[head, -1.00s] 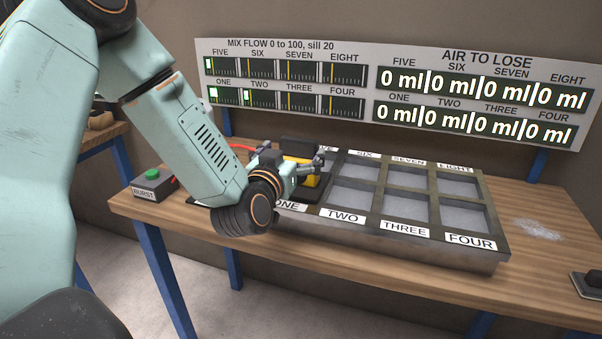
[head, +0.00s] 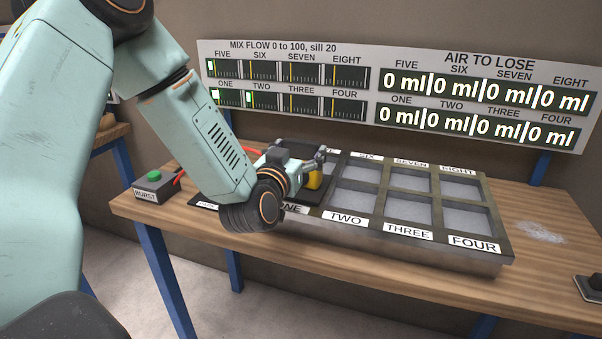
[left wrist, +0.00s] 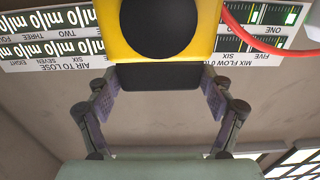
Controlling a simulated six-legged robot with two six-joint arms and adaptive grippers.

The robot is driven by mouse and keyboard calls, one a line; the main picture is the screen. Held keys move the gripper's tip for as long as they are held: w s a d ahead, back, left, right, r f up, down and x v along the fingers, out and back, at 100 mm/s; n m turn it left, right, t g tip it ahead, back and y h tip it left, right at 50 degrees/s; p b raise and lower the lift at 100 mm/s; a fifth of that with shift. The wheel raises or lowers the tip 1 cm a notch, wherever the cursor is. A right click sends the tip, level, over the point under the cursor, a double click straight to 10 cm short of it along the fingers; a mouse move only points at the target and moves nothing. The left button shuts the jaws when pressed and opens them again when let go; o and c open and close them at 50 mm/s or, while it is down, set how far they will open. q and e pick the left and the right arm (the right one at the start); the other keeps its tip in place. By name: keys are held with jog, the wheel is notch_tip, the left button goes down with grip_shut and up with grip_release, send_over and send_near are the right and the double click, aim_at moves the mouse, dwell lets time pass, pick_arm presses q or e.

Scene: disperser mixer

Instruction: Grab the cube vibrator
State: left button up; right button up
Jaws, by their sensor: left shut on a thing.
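The cube vibrator (head: 315,181) has a yellow body, partly hidden behind my left gripper in the head view. My left gripper (head: 311,163) is at the tray's left end, over the area of cells ONE and FIVE. In the left wrist view, the vibrator's yellow face (left wrist: 112,30) with a black disc fills the top. A red cord (left wrist: 240,35) shows beside the body. Whether the vibrator touches the tray is hidden. My right gripper is in no view.
The tray (head: 420,253) has several labelled cells with grey contents; my gripper and arm cover its left end. A box marked BURST (head: 154,187) with a green button stands at the left. A display panel (head: 375,75) is behind. The bench (head: 540,215) is mostly clear at the right.

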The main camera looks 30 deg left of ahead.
pick_arm(q)
jog(key=c, duration=0.6)
jog(key=shift+w+r, duration=0.1)
jog(key=shift+r, duration=0.05)
jog(key=shift+c, duration=0.2)
